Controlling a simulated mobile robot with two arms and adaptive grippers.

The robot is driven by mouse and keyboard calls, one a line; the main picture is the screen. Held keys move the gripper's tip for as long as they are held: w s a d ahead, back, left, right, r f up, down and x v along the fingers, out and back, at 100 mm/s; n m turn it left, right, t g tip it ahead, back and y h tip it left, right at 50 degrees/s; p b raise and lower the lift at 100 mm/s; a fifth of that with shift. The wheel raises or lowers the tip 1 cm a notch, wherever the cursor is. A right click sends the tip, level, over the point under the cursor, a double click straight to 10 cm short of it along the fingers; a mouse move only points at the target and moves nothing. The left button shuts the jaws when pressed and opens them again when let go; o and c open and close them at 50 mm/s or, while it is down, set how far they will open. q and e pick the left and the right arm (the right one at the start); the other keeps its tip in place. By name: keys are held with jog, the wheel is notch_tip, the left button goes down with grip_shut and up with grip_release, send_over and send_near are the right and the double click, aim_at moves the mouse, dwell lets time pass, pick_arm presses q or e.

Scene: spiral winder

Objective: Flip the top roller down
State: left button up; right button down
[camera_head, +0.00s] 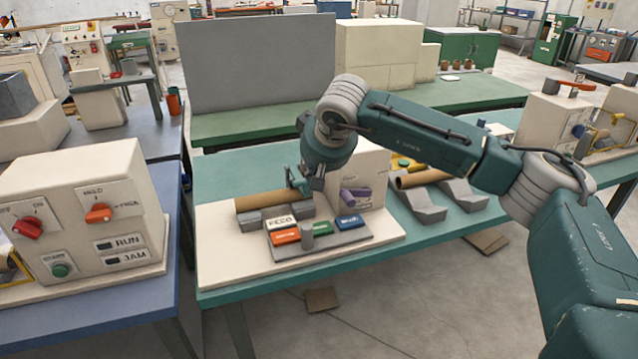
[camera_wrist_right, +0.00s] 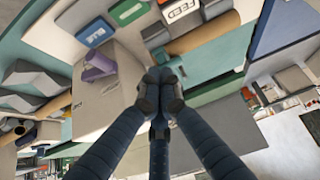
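The winder stands on the teal table, with a cream housing (camera_head: 368,168) and a brown cardboard tube (camera_head: 262,200) over grey rollers (camera_head: 284,216). I cannot clearly pick out a separate top roller; a small teal part (camera_head: 296,182) stands at the tube's right end. My right gripper (camera_head: 312,182) hangs beside the housing, close to that end. In the right wrist view the fingertips (camera_wrist_right: 161,90) meet, with the tube (camera_wrist_right: 208,34) just past them and the housing (camera_wrist_right: 105,85) to the left. Nothing clear shows between the tips. My left gripper is not in view.
A button panel with orange, green and blue buttons (camera_head: 320,229) lies in front of the rollers. A purple part (camera_head: 355,196) sits on the housing front. Grey cradles (camera_head: 425,205) stand to the right. A cream control box (camera_head: 85,215) stands on the blue table at left.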

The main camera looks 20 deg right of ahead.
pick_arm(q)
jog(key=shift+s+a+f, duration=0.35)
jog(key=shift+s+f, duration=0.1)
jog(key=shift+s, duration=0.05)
pick_arm(e)
jog(key=s, duration=0.2)
jog(key=shift+s, duration=0.35)
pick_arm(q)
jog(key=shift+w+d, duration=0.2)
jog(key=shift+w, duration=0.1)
